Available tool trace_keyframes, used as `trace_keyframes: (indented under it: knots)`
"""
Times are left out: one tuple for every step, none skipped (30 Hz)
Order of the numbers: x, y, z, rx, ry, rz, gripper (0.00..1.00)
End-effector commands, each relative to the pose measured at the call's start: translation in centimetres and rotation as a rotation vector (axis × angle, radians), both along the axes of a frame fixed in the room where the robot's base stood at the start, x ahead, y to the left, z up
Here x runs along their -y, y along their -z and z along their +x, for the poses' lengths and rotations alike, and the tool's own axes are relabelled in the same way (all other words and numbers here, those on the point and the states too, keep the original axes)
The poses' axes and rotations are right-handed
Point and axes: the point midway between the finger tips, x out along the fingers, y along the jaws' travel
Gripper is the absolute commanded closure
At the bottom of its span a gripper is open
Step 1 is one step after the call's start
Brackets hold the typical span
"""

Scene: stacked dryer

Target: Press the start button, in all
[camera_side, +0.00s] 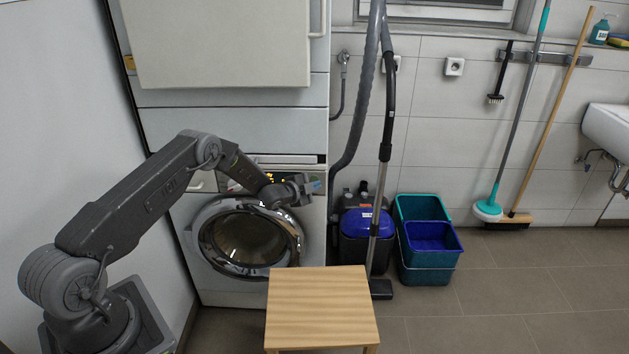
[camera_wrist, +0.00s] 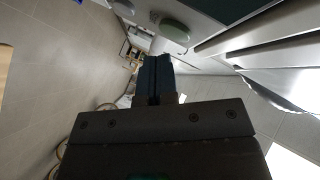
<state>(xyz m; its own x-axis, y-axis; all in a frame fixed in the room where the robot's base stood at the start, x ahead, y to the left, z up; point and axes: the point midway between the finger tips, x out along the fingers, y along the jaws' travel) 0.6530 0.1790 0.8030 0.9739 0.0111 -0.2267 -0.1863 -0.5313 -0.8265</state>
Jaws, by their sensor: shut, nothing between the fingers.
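The lower front-loading machine (camera_side: 215,296) stands under a white upper unit, with its round glass door (camera_side: 243,238) shut. Its control panel (camera_side: 228,186) has a lit display and is partly hidden behind my arm. My gripper (camera_side: 314,187) is at the right end of this panel, fingers together and empty. In the wrist view my gripper (camera_wrist: 155,68) is shut and points toward the panel, with a round grey-green knob or button (camera_wrist: 174,30) just beyond the tips to the right. I cannot tell for sure which control is the start button, or whether the fingers touch anything.
A wooden stool (camera_side: 320,306) stands in front of the machine. A vacuum cleaner (camera_side: 366,222) with its hose and stacked blue and teal buckets (camera_side: 428,262) stand to the right. A mop and broom lean on the wall. The floor at the right is clear.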

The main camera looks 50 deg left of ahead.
Motion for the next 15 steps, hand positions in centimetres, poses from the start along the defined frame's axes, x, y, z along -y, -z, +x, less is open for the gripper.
trace_keyframes:
  knots:
    - [0.0, 0.0, 0.0, 0.0, 0.0, 0.0, 1.0]
    - [0.0, 0.0, 0.0, 0.0, 0.0, 0.0, 1.0]
    - [-0.01, 0.0, 0.01, 0.0, 0.0, 0.0, 1.0]
    - [-0.03, 0.0, 0.03, 0.0, 0.0, 0.0, 1.0]
    - [-0.06, 0.0, 0.05, 0.0, 0.0, 0.0, 1.0]
    - [-0.12, 0.03, 0.11, 0.0, 0.0, 0.0, 1.0]
    - [-0.18, 0.03, 0.16, 0.0, 0.0, 0.0, 1.0]
    - [-0.25, 0.03, 0.23, -0.001, -0.001, 0.001, 1.0]
    - [-0.36, 0.02, 0.34, -0.001, -0.001, 0.0, 1.0]
    - [-0.45, 0.0, 0.43, 0.0, -0.001, 0.0, 1.0]
    - [-0.52, -0.01, 0.49, 0.001, -0.001, 0.0, 1.0]
    - [-0.59, -0.01, 0.56, 0.001, -0.001, -0.001, 1.0]
    - [-0.61, -0.01, 0.59, 0.0, 0.0, 0.0, 1.0]
    - [-0.63, -0.01, 0.61, 0.0, 0.0, 0.0, 1.0]
    - [-0.63, -0.01, 0.61, 0.0, 0.0, 0.0, 1.0]
